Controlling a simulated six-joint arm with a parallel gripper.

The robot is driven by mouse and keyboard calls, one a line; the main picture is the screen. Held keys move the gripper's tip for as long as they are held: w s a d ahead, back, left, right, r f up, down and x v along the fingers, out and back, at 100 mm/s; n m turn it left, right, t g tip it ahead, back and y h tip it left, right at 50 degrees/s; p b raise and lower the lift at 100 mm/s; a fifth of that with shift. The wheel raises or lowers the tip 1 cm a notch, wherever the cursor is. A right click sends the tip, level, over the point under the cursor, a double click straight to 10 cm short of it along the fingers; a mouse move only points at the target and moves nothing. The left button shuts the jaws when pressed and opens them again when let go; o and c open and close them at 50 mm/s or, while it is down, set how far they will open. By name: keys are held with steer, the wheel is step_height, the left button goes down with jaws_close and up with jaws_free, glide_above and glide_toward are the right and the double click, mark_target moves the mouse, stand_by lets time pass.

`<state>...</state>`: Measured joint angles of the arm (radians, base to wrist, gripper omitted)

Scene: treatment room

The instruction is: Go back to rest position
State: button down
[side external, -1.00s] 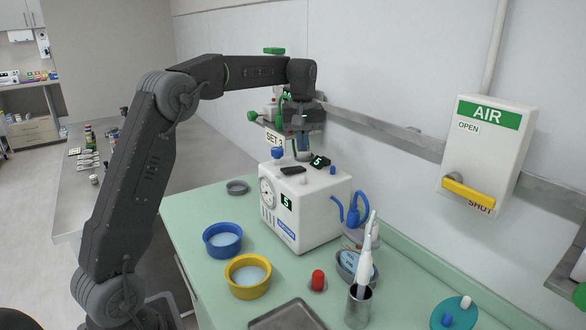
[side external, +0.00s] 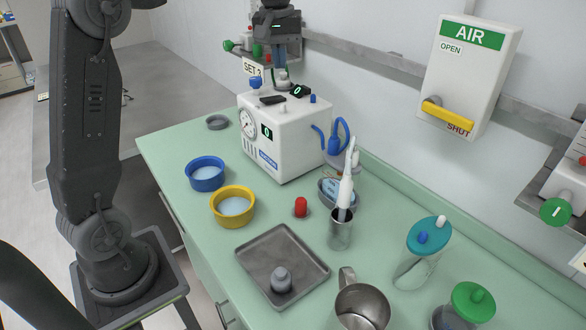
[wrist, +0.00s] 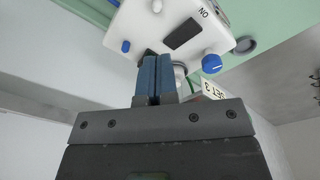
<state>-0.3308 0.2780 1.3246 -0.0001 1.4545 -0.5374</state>
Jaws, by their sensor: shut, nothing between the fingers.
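My gripper (side external: 288,66) hangs pointing down above the back part of the top of a white machine (side external: 285,140). Its blue fingers are shut together with nothing between them, as the wrist view (wrist: 157,78) shows. The machine has a round gauge (side external: 247,122), a front display (side external: 267,132) reading 0, and a small black display on top (side external: 298,91) also reading 0. Its top carries a blue knob (side external: 256,84) and a black switch (side external: 273,100). A pale round fitting (side external: 283,83) sits just below the fingertips; I cannot tell whether they touch it.
Blue (side external: 206,175) and yellow (side external: 233,207) bowls, a grey tray (side external: 256,254), a metal jug (side external: 362,306) and lidded jars stand on the green counter (side external: 165,140). A wall rail (side external: 350,48) runs behind the machine. The AIR box's yellow lever (side external: 447,115) points toward SHUT.

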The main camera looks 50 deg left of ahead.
steer(key=s+d+f+m+t, duration=0.1)
steer(key=s+d+f+m, duration=0.1)
steer(key=s+d, duration=0.3)
steer(key=s+d+f+m+t, duration=0.2)
steer(key=s+d+f+m, duration=0.1)
steer(key=s, duration=0.8)
steer(key=s+d+f+m+t, duration=0.1)
steer(key=s+d+f+m, duration=0.1)
steer(key=s+d+m, duration=0.3)
steer(key=s+d, duration=0.2)
steer(key=s, duration=0.1)
steer(key=shift+f+t, duration=0.25)
steer(key=shift+t, duration=0.05)
steer(key=c, duration=1.8)
jaws_free()
steer(key=shift+w+a, duration=0.1)
